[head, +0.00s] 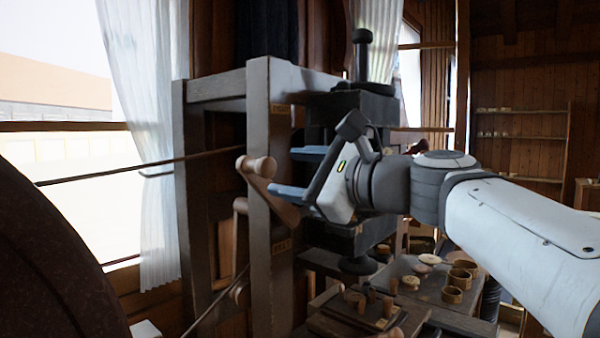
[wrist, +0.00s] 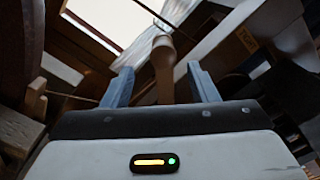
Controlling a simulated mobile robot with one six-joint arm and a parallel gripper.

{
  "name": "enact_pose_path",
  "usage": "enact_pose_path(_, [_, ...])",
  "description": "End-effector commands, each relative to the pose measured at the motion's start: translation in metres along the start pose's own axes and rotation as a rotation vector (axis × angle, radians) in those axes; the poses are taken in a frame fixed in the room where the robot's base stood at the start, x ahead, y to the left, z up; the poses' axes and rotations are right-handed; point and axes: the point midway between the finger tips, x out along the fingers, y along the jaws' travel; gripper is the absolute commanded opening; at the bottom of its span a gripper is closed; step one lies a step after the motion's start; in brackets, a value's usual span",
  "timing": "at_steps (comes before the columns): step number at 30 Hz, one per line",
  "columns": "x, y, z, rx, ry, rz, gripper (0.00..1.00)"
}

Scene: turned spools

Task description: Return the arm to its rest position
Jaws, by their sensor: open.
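My gripper (head: 288,172) is open in the head view, its two blue-grey fingers pointing left toward a tall wooden frame (head: 262,215). The wrist view also shows my gripper (wrist: 160,85) with its fingers spread. A turned wooden lever with a rounded knob (head: 262,167) is fixed at the frame, just left of the fingers. In the wrist view the lever (wrist: 163,68) appears between the fingers, and I cannot tell how far beyond them it lies. My white arm reaches in from the right.
A dark workbench (head: 430,292) below holds several small wooden rings and discs. A dark press-like block with a black post (head: 362,55) stands behind my gripper. Cords run from the left to the frame. Shelves (head: 520,140) line the far right wall.

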Motion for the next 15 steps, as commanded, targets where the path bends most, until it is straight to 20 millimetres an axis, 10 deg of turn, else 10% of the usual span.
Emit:
enact_pose_path(8, [-0.004, 0.028, -0.033, -0.144, 0.114, 0.106, 0.53])
enact_pose_path(15, [-0.055, 0.125, -0.132, -0.608, 0.359, 0.559, 0.53])
